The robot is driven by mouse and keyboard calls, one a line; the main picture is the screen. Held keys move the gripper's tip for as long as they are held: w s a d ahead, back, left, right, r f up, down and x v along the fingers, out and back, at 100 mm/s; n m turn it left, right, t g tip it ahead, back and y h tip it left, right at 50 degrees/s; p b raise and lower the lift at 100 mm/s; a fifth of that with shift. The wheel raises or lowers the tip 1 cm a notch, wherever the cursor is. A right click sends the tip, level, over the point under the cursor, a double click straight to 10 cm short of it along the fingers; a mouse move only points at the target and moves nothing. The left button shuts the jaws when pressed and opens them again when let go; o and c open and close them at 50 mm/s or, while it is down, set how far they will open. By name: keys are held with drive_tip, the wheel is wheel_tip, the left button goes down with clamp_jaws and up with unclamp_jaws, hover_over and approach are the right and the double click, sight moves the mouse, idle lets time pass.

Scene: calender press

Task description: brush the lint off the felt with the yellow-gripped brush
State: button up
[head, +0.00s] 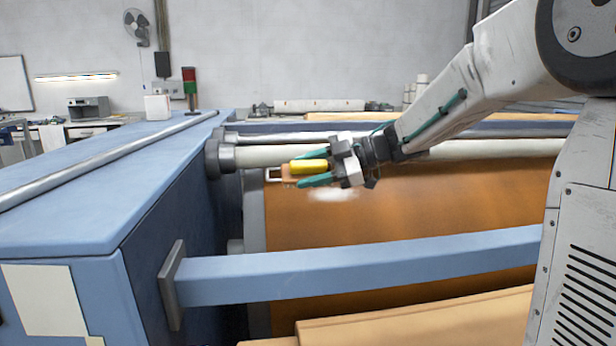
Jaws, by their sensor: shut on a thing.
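My gripper (318,173) is shut on the yellow grip of the brush (308,166). The brush lies about level in the jaws, its end pointing left. The orange-brown felt (430,205) is wrapped over the large drum behind and below my gripper. A pale white patch of lint (334,194) shows on the felt just below my gripper. I cannot tell whether the brush touches the felt; its bristles are not clear.
A blue guard rail (360,270) crosses in front of the felt. A blue machine housing (120,190) stands at the left, with a pale roller (460,148) above the felt. Tan boards (420,325) lie low in front.

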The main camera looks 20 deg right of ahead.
sight(301, 164)
idle(0.3)
drive_tip(key=shift+s+a+r, duration=0.1)
drive_tip(key=shift+s+r, duration=0.35)
drive_tip(key=shift+r, duration=0.2)
drive_tip(key=shift+s+a+r, duration=0.1)
drive_tip(key=shift+s+r, duration=0.35)
drive_tip(key=shift+r, duration=0.15)
drive_tip(key=shift+w+f, duration=0.1)
drive_tip(key=shift+f, duration=0.05)
drive_tip(key=shift+w+d+f, duration=0.25)
drive_tip(key=shift+w+f, duration=0.5)
drive_tip(key=shift+f, duration=0.3)
drive_tip(key=shift+w+d+f, duration=0.25)
drive_tip(key=shift+w+f, duration=0.55)
drive_tip(key=shift+f, duration=0.25)
drive_tip(key=shift+w+d+f, duration=0.25)
drive_tip(key=shift+w+f, duration=0.5)
drive_tip(key=shift+f, duration=0.3)
drive_tip(key=shift+w+f, duration=0.15)
drive_tip(key=shift+f, duration=0.05)
drive_tip(key=shift+d, duration=0.15)
